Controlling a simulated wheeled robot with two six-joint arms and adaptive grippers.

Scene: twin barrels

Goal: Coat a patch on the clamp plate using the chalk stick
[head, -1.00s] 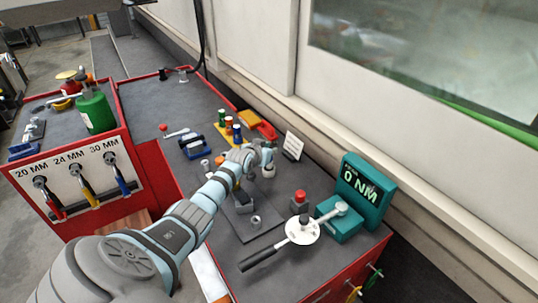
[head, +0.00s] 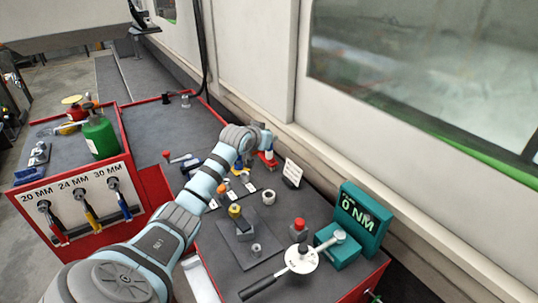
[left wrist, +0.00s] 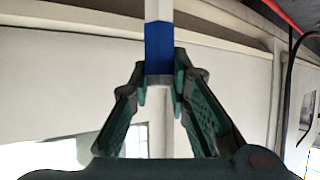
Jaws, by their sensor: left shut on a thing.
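My left gripper (head: 267,139) is above the back of the red-edged bench, close to the wall. In the left wrist view the gripper (left wrist: 160,84) is shut on a white stick with a blue band (left wrist: 159,48), which I take as the chalk stick. The fingers hold it at the blue band, and its white end runs out of the top of the picture. In the head view a small blue and white piece of it (head: 268,152) shows below the gripper. The dark plate (head: 240,246), which I take as the clamp plate, lies mid-bench, clear of the gripper. My right gripper is not in view.
A yellow-topped block (head: 236,212) and a metal nut (head: 256,250) are on the plate. A torque tester (head: 362,215) and a black-handled wrench (head: 300,261) are to the right. A white card (head: 292,173) stands near the wall.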

